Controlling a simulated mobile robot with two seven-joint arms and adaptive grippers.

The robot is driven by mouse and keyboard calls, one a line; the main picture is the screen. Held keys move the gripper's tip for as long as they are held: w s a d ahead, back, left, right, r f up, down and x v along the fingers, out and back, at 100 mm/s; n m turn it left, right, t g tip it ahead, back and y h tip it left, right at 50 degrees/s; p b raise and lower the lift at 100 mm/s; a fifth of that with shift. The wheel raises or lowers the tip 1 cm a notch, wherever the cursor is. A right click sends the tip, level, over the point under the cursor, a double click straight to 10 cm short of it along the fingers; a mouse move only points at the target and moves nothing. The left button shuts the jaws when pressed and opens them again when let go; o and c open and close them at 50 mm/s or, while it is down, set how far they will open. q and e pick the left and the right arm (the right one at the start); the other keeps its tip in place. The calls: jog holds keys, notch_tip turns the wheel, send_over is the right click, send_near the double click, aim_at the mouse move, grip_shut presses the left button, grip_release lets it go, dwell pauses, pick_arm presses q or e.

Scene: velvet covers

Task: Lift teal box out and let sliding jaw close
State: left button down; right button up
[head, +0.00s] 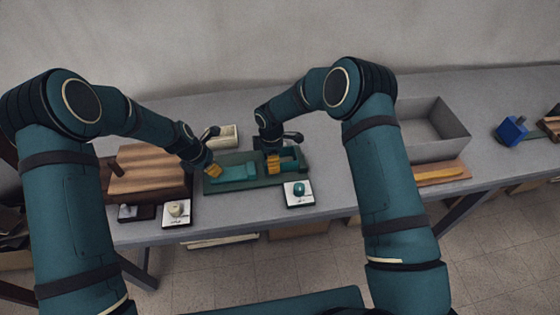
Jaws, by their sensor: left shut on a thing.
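A dark green clamp fixture (245,185) lies on the grey table between my arms. A lighter green sliding jaw (236,173) sits in its left part. My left gripper (214,170) has yellow fingertips at the left end of this jaw and appears shut on it. My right gripper (273,161) points down over the right part of the fixture, its yellow fingertips beside a teal block (289,164), which looks like the teal box. My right gripper partly hides that block. Whether its fingers are shut on it cannot be made out.
Picture cards (299,202) lie along the front edge, one with a teal item on it. A pale tray (224,135) is behind the fixture. A grey open bin (455,148) and a blue block (511,132) are at right.

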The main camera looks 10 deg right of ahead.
pick_arm(q)
jog(key=shift+a+f, duration=0.1)
jog(key=shift+a, duration=0.05)
pick_arm(e)
notch_tip(320, 180, up, 15)
dwell(1.1)
pick_arm(q)
jog(key=shift+d+p, duration=0.3)
jog(key=shift+d, duration=1.9)
pick_arm(e)
jog(key=shift+r, duration=0.3)
pick_arm(q)
jog(key=c, duration=0.5)
grip_release()
jog(key=shift+w, duration=0.1)
jog(key=shift+c, duration=0.2)
